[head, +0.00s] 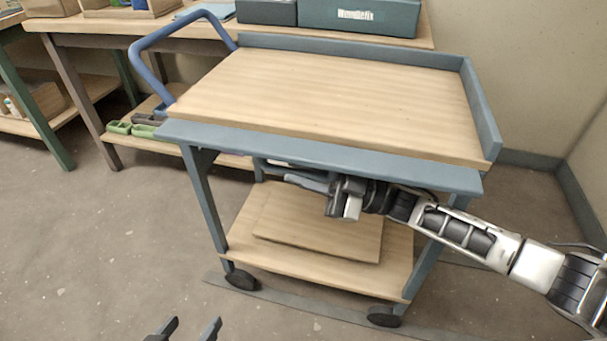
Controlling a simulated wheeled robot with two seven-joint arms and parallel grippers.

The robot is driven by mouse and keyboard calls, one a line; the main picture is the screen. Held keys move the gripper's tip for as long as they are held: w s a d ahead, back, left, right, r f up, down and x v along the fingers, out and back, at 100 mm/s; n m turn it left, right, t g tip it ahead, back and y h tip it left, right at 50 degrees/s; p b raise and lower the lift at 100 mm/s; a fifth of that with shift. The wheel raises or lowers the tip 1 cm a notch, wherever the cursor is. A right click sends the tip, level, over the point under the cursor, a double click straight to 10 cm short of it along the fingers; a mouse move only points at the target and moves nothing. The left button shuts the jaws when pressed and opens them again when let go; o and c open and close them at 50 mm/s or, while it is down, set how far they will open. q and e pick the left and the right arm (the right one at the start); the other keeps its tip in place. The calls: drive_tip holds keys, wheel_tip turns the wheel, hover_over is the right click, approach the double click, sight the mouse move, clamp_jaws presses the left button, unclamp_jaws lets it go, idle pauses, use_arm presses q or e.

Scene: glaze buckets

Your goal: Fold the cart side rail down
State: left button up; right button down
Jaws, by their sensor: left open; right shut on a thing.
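The cart (330,95) has a wooden top with blue-grey rails. Its near side rail (320,156) is a long blue-grey panel along the near edge, sticking outward with its face turned up, and the wooden top's edge shows behind it. My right gripper (330,190) is under this rail, shut on a blue-grey bar (304,181) there. The rail partly hides the bar and its attachment. My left gripper (192,329) is open and empty near the floor in view at the bottom, apart from the cart.
The cart's back rail (350,50) and right rail (480,105) stand upright. A blue push handle (150,65) is at the left. A board (318,228) lies on the lower shelf. A workbench (95,22) with boxes stands behind. The floor at left is clear.

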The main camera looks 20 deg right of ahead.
drive_tip(key=shift+f, duration=0.1)
idle(0.3)
drive_tip(key=c, duration=1.7)
unclamp_jaws()
